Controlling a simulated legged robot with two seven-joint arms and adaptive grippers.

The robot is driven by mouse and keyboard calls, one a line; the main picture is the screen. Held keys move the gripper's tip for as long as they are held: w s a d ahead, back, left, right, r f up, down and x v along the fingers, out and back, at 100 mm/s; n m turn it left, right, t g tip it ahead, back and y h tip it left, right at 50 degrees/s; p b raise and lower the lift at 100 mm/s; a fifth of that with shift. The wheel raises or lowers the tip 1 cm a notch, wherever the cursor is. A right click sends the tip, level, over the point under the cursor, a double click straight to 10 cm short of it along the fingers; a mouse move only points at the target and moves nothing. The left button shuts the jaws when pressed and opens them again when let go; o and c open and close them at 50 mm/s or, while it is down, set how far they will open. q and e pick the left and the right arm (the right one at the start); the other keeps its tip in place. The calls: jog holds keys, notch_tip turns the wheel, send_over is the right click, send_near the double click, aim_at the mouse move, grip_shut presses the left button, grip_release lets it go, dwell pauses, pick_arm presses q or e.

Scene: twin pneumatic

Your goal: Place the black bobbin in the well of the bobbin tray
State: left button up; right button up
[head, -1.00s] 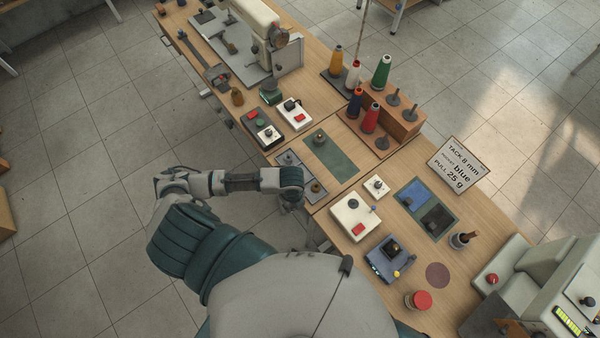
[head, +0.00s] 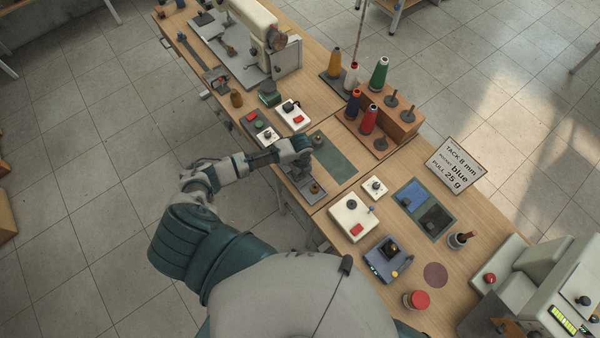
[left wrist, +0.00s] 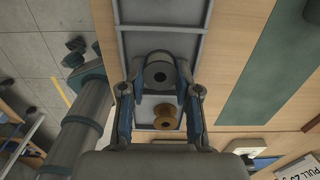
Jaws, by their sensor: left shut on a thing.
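The grey bobbin tray (head: 318,198) lies at the table's near left edge in the head view. It also shows in the left wrist view (left wrist: 165,45), with a raised crossbar. My left gripper (head: 297,172) is over the tray, pointing down. In the left wrist view my left gripper (left wrist: 160,84) is shut on the dark bobbin (left wrist: 159,74), whose round face and centre hole show between the fingers. A brass-coloured bobbin (left wrist: 165,116) sits in the tray beside it. I cannot tell whether the held bobbin touches the tray floor. My right gripper is out of view.
A green mat (head: 335,160) lies right of the tray, with a small dark post (head: 317,140) by my arm. White switch boxes (head: 352,217) stand to the right. A wooden thread rack (head: 395,125) with several cones stands behind. A sewing machine (head: 262,30) is at the far left.

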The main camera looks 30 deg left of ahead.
pick_arm(q)
jog(key=shift+d, duration=0.1)
jog(key=o, duration=0.6)
jog(key=shift+o, duration=0.2)
jog(key=shift+r, duration=0.1)
notch_tip(320, 180, up, 12)
dwell(0.4)
